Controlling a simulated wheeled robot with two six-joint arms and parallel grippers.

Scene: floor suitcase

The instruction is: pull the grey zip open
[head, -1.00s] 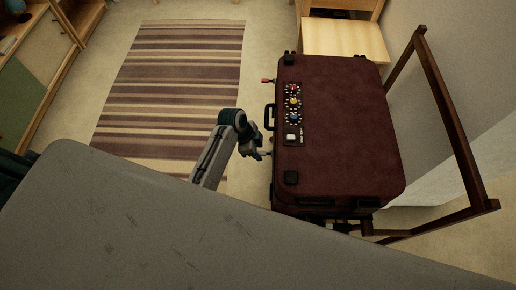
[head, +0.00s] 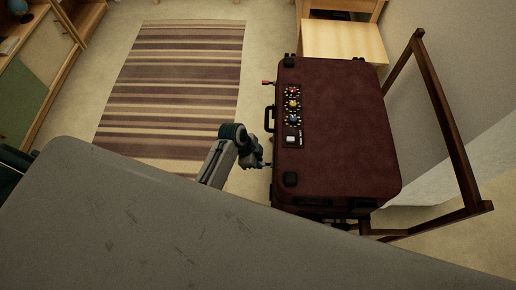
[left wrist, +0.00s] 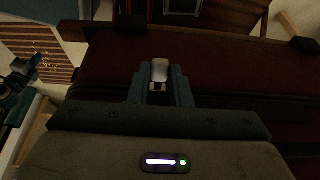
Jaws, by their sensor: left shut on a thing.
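In the left wrist view my left gripper (left wrist: 160,86) is shut on a small light grey pull (left wrist: 160,69), which I take to be the grey zip's pull. The dark red suitcase wall (left wrist: 220,75) lies beyond the fingers. A red pull (head: 268,82) sticks out at the upper left side. The zip's seam is too dark to make out. My right gripper is not in view.
A black handle (head: 269,118) stands out from the suitcase's left side, just above my gripper. A panel with coloured knobs (head: 293,104) is on the lid. A wooden frame (head: 455,150) stands to the right. A striped rug (head: 180,80) and clear floor lie to the left.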

